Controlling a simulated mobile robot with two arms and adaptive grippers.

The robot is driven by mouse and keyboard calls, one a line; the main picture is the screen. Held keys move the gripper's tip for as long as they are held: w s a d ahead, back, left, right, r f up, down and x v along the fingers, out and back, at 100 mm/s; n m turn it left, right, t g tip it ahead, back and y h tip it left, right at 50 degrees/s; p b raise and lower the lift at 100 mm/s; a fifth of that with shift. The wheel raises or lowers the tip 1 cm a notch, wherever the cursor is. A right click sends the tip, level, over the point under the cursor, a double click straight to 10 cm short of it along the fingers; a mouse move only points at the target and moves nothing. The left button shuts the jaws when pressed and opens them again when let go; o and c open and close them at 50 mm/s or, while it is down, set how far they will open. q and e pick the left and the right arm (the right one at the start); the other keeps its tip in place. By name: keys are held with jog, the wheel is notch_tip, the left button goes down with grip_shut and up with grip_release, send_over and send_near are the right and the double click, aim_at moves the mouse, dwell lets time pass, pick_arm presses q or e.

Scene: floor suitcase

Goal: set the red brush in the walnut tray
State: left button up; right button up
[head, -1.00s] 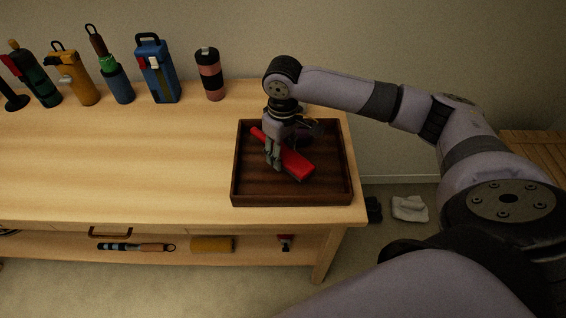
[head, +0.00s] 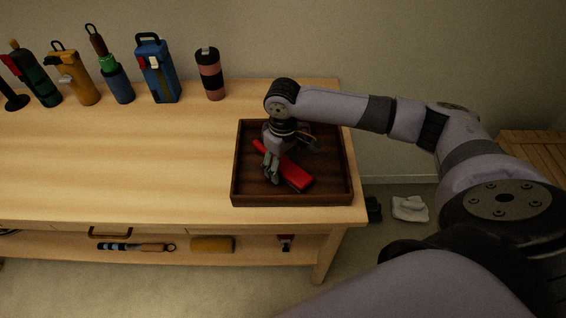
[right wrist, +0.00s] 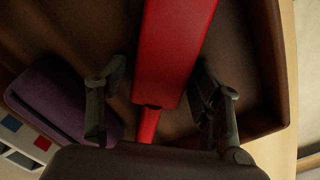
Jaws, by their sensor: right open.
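The red brush (head: 294,175) lies at a slant on the floor of the walnut tray (head: 290,199), at the right end of the bench. My right gripper (head: 271,170) is down in the tray over the brush's handle end. In the right wrist view the gripper (right wrist: 160,105) is open, with one finger on each side of the red brush (right wrist: 175,50) and gaps visible between. The dark tray (right wrist: 262,60) fills much of that view. Part of the handle is hidden by the gripper. My left gripper is not in view.
Along the back of the bench (head: 130,150) stand a pink and black bottle (head: 210,75), a blue case (head: 157,70) and several other upright items. The bench's middle is clear. A lower shelf holds a striped tool (head: 136,247) and a yellow block (head: 212,244).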

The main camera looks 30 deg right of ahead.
aim_at(283, 164)
jog(key=shift+r, duration=0.1)
notch_tip(283, 164, up, 12)
dwell(0.6)
dwell(0.5)
